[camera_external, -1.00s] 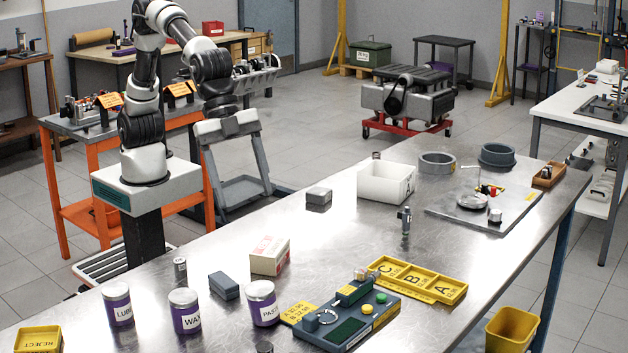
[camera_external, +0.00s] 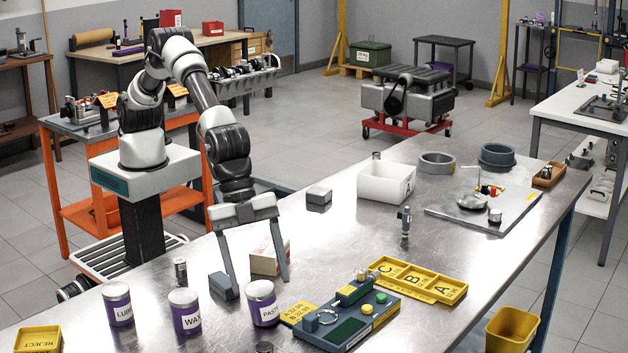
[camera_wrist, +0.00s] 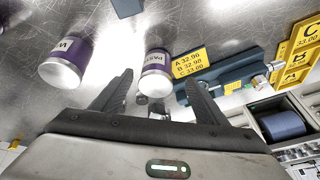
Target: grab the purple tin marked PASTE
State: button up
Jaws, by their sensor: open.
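The purple tin marked PASTE (camera_external: 263,304) stands upright on the steel bench, at the right end of a row with the tins marked WAX (camera_external: 185,312) and LUBE (camera_external: 118,304). My gripper (camera_external: 258,281) is open and empty, pointing down just behind the PASTE tin in the external view. In the wrist view the PASTE tin (camera_wrist: 156,72) shows between and beyond the spread fingertips (camera_wrist: 159,79), apart from them as far as I can tell. The WAX tin (camera_wrist: 66,60) lies left of the fingers there.
A dark grey block (camera_external: 223,286) and a white-and-red box (camera_external: 268,257) sit close to my fingers. A grey-green gauge fixture (camera_external: 345,318) with a yellow label stands just right of the PASTE tin. The bench's middle is mostly clear.

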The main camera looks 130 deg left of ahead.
aim_at(262, 300)
jog(key=x, duration=0.5)
jog(key=shift+d+f, duration=0.3)
jog(key=shift+r, duration=0.1)
jog(key=c, duration=1.4)
